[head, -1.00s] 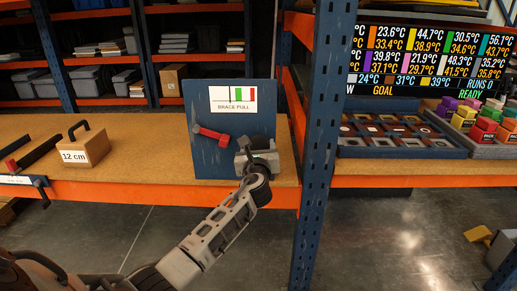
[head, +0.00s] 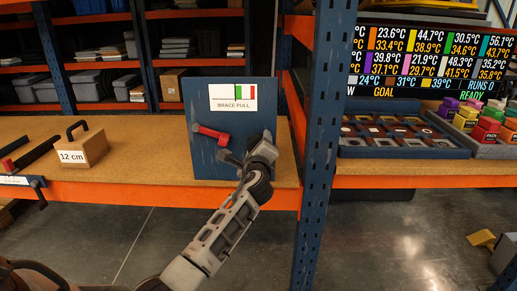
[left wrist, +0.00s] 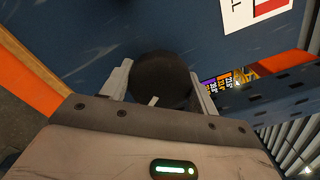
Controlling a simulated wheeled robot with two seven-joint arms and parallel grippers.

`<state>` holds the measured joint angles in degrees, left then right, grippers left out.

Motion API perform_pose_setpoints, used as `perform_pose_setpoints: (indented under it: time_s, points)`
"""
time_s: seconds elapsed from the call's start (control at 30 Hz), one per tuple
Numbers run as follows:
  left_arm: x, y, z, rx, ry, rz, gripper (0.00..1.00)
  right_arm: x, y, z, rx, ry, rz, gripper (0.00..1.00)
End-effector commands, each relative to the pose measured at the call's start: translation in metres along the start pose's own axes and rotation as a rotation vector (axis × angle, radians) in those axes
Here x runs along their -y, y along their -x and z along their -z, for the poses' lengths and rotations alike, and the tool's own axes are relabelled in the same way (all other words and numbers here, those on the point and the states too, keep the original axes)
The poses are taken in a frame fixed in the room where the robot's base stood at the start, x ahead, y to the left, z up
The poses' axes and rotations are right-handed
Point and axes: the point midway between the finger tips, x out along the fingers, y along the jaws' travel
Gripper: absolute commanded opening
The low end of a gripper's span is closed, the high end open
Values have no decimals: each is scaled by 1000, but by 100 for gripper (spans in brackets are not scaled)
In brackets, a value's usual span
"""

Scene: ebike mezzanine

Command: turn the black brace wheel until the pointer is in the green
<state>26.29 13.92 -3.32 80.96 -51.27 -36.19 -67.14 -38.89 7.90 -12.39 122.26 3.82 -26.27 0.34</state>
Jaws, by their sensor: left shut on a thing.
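The blue brace panel (head: 205,160) stands upright on the wooden bench top. Its white BRACE PULL label (head: 232,104) has a white, green and red scale; the pointer is too small to read surely. In the left wrist view the round black brace wheel (left wrist: 160,78) sits between the fingers of my left gripper (left wrist: 161,90), which is shut on it. In the head view my left gripper (head: 250,150) is rolled at the panel's lower right and mostly hides the wheel. My right gripper is not in view.
A red bar (head: 211,133) sticks out of the panel just left of the gripper. A block marked 12 cm (head: 82,150) stands to the left, with free bench between. A blue rack post (head: 322,130) rises close on the right.

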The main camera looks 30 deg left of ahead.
Motion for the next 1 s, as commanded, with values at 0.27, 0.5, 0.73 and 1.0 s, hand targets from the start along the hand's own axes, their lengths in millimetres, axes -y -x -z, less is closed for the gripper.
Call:
perform_pose_setpoints:
  time_s: [0.27,0.5,0.73,1.0]
  points:
    - [-2,1,2,-5,53,-4,37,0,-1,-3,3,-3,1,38]
    - [-2,1,2,-5,57,-4,37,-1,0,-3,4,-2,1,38]
    - [-2,1,2,-5,56,-3,79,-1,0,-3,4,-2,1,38]
    - [-1,0,1,-2,55,-1,81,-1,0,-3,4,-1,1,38]
